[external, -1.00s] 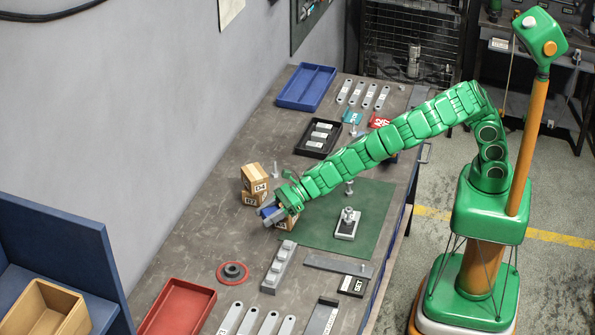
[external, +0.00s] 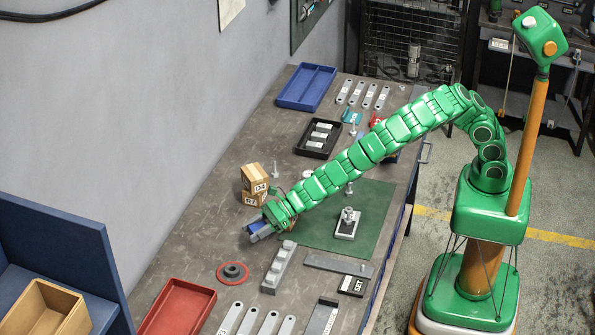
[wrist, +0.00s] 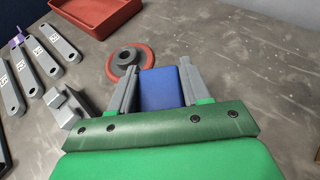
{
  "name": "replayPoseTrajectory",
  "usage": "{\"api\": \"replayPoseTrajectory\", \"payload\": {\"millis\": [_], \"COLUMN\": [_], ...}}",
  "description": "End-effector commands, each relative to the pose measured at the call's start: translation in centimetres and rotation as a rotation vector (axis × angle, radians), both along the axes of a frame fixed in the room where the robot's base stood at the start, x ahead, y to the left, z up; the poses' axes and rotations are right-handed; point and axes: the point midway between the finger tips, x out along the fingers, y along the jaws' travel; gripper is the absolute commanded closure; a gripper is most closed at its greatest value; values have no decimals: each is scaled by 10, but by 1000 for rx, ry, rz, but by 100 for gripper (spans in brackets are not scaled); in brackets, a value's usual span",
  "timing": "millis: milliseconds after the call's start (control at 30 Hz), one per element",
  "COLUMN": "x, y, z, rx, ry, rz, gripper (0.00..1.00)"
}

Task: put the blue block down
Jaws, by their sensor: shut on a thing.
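The blue block (external: 255,226) is between the two grey fingers of my gripper (external: 260,232) in the external view. In the wrist view the blue block (wrist: 160,88) shows a flat blue face, with a finger of my gripper (wrist: 158,80) against each side. My gripper is shut on it. It is over the grey workbench (external: 230,200), just right of and in front of the wooden blocks. Whether the block's underside touches the bench is hidden.
Two stacked wooden blocks (external: 255,178) stand close behind my gripper. A red ring with a dark hub (external: 233,271) and a grey stepped bracket (external: 279,268) lie in front. A red tray (external: 178,308) is at front left. Bare bench lies to the left.

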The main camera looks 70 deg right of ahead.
Motion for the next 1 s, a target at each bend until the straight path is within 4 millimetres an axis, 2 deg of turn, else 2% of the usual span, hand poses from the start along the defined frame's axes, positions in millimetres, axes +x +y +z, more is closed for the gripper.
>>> {"api": "replayPoseTrajectory", "payload": {"millis": [100, 267, 1000], "x": [0, 0, 0], "y": [0, 0, -1], "z": [-16, -30, -40], "rx": [0, -1, -1], "ry": [4, 3, 1], "rz": [0, -1, 0], "gripper": [88, 88, 88]}}
